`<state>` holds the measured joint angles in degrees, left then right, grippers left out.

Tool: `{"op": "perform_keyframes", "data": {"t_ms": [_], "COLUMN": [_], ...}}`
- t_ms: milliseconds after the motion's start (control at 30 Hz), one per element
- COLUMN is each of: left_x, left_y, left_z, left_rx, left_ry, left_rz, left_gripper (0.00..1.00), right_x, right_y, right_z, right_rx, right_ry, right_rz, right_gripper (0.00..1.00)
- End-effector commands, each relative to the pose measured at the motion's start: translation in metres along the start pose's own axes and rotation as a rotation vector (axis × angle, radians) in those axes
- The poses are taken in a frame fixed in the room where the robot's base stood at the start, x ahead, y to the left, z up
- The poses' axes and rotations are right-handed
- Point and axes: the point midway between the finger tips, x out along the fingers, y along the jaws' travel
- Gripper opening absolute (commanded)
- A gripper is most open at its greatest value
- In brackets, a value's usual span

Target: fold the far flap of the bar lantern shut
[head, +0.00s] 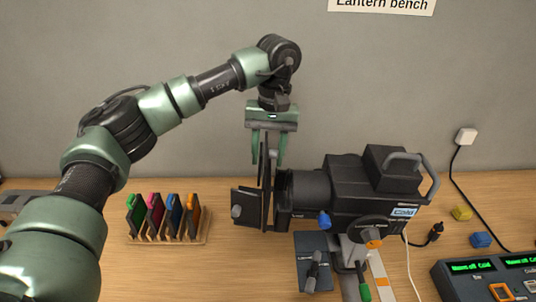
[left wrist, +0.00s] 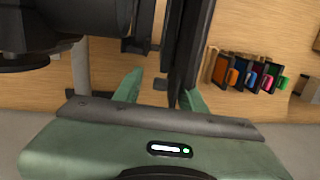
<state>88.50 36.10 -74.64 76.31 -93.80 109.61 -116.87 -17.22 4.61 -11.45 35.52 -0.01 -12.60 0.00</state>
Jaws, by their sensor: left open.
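The black bar lantern (head: 350,195) lies on its side-facing stand with its lens end to the left. Dark flaps stand at that end: a tall upright plate (head: 265,185) and a lower flap (head: 246,207) with a grey knob, swung out to the left. Which plate is the far flap I cannot tell for certain. In the left wrist view, a dark plate (left wrist: 188,45) runs close to one finger of the gripper (left wrist: 161,84); contact is unclear. My right gripper is not in view.
A wooden rack (head: 168,240) of coloured filter frames stands left of the lantern. The wall (head: 100,60) closes the back.

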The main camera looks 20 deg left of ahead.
Motion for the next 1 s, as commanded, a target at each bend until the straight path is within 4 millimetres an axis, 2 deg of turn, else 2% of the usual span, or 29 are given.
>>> {"op": "perform_keyframes", "data": {"t_ms": [167,333,500,1000], "left_x": [-0.021,-0.051,-0.072,-0.077], "left_y": [0.003,0.004,0.004,0.004], "left_z": [-0.001,-0.001,0.0,0.0], "left_rx": [0.002,0.001,0.004,0.004], "left_ry": [0.004,0.004,0.002,0.001], "left_rz": [0.003,0.002,0.0,0.0], "left_gripper": [0.41,0.41,0.41,0.41], "right_x": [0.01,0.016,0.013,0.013], "right_y": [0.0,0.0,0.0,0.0], "right_z": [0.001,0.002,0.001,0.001], "right_rx": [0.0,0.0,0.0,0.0], "right_ry": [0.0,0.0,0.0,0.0], "right_rz": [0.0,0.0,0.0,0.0], "right_gripper": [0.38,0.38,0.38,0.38]}}
